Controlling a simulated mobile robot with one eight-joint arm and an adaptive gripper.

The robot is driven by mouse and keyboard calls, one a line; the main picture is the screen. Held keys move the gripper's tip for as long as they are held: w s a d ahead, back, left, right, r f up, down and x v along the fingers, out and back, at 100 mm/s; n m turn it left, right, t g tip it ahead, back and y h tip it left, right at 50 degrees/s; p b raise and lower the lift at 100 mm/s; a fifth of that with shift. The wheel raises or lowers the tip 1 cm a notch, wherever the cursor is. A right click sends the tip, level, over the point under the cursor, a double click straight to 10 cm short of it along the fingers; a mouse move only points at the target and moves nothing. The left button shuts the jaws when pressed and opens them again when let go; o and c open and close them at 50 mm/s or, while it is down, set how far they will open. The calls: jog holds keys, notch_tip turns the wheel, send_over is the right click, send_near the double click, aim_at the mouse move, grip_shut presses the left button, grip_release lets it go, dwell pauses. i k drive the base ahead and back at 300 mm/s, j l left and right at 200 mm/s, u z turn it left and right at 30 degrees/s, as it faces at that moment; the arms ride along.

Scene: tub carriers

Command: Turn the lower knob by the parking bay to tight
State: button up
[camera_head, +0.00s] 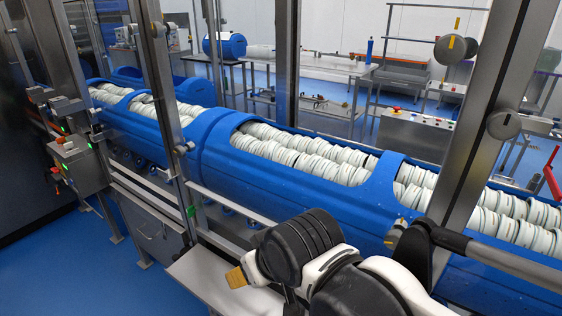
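A round grey knob (464,46) with a yellow pointer bar is at the upper right, beside the slanted steel post. Yellow marks sit above and below it. Lower down, at the foot of that post, a small grey part with yellow marks (395,234) shows beside a black clamp; it may be the lower knob, but its face and setting cannot be made out. My gripper (237,277) shows only as a tan tip at the lower centre-left, left of and apart from that part. My black and white arm links hide most of it, and its opening cannot be judged.
A long blue trough (290,190) filled with white discs runs diagonally across the view. A rail (515,262) crosses at the lower right. A control box (415,133) stands behind. Blue floor (60,270) is open at left.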

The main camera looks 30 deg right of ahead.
aim_at(392, 238)
jog(key=k+z, duration=0.1)
jog(key=z, duration=0.3)
jog(key=k+z, duration=0.1)
jog(key=z, duration=0.35)
jog(key=l+z, duration=0.1)
jog(key=z, duration=0.3)
jog(key=k+j+z, duration=0.25)
jog(key=k+z, duration=0.7)
